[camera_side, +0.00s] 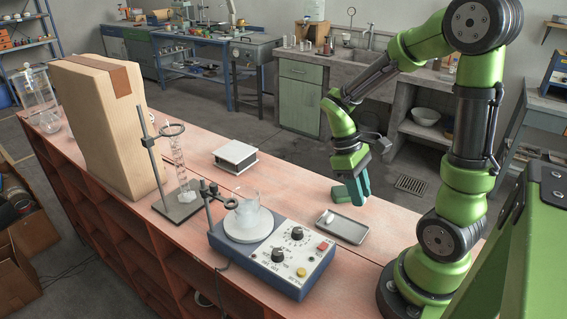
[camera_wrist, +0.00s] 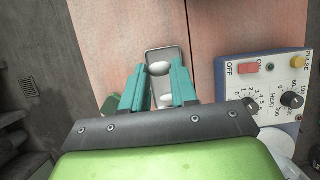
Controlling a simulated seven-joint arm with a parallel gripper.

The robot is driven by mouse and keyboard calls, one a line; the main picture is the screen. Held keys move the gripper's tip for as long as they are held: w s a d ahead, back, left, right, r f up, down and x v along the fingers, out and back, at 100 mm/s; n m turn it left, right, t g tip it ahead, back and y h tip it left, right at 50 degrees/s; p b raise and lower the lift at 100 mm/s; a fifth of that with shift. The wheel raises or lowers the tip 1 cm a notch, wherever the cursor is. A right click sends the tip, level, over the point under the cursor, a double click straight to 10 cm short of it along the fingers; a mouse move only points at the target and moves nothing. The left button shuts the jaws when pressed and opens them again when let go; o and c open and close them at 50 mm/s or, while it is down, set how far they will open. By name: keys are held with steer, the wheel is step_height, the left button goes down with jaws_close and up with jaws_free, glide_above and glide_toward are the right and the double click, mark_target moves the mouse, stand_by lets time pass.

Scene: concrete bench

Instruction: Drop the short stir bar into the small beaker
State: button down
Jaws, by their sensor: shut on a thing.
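My gripper (camera_side: 352,189) is above the small metal tray (camera_side: 352,235), pointing down. In the wrist view its teal fingers (camera_wrist: 160,74) stand apart, with a white stir bar (camera_wrist: 160,68) across the gap between their tips. This held bar is hidden in the side view, and its length is hard to judge. A second white stir bar (camera_side: 328,217) lies at one end of the tray; in the wrist view this bar (camera_wrist: 165,102) is partly covered by my gripper. The small glass beaker (camera_side: 247,199) stands upright on the hotplate's round white top.
The blue hotplate (camera_side: 271,262) stands beside the tray, with a clamp ring near the beaker. A ring stand (camera_side: 154,165) with a glass cylinder is behind it. A white-edged block (camera_side: 236,157) and a tall cardboard box (camera_side: 95,120) stand farther off.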

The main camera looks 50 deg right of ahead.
steer(key=w+a+r, duration=0.5)
steer(key=w+a, duration=0.3)
steer(key=w, duration=0.2)
steer(key=w+a+r, duration=0.6)
steer(key=w+a, duration=0.1)
steer(key=w, duration=0.3)
step_height(320, 180, down, 6)
steer(key=shift+f, duration=0.1)
steer(key=c, duration=0.8)
jaws_free()
